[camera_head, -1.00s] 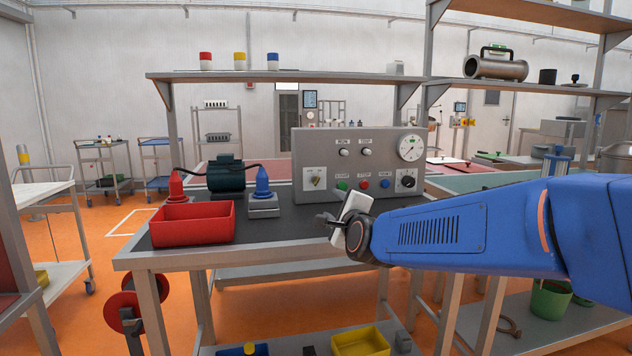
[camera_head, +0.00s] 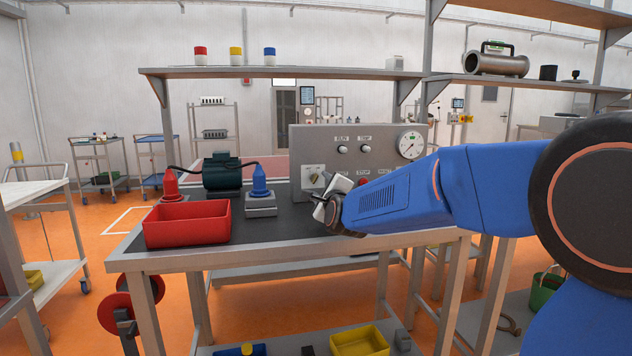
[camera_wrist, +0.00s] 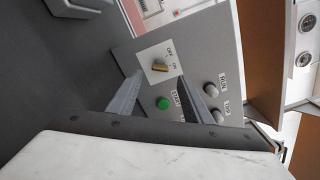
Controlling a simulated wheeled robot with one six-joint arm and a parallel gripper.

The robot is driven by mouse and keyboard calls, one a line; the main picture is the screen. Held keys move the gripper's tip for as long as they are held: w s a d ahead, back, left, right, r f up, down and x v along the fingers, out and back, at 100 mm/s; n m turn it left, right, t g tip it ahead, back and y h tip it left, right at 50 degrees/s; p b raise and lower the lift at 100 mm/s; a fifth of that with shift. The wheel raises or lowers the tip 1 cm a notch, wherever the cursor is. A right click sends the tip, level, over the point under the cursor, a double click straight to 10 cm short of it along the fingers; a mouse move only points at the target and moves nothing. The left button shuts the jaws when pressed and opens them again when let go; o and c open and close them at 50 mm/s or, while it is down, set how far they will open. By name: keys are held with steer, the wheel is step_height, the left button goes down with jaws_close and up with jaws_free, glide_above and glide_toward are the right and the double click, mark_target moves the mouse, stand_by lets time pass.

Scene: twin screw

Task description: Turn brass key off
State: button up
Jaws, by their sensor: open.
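The brass key (camera_wrist: 160,67) sits on a white plate marked OFF and ON on the grey control panel (camera_head: 300,150). In the wrist view its bar lies roughly in line with the ON label. In the head view the key's plate (camera_head: 313,172) shows just above my gripper (camera_head: 322,206), and the key is too small there to read. My gripper is open and empty. In the wrist view its two fingers (camera_wrist: 160,76) point at the panel, one on each side of the key in the picture, apparently apart from it.
A green START button (camera_wrist: 163,103) lies beside the key. A blue plug on a grey block (camera_head: 261,203) and a red tray (camera_head: 187,224) stand left on the bench. A dark green motor (camera_head: 222,176) stands behind them. A shelf (camera_head: 290,73) spans above the panel.

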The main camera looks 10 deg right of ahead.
mark_target(316, 179)
steer(key=w, duration=0.7)
steer(key=shift+w, duration=0.25)
steer(key=c, duration=1.1)
steer(key=shift+o, duration=0.2)
steer(key=shift+n, duration=0.3)
steer(key=n, duration=0.5)
steer(key=shift+n, duration=0.3)
steer(key=n, duration=0.5)
steer(key=shift+n, duration=0.3)
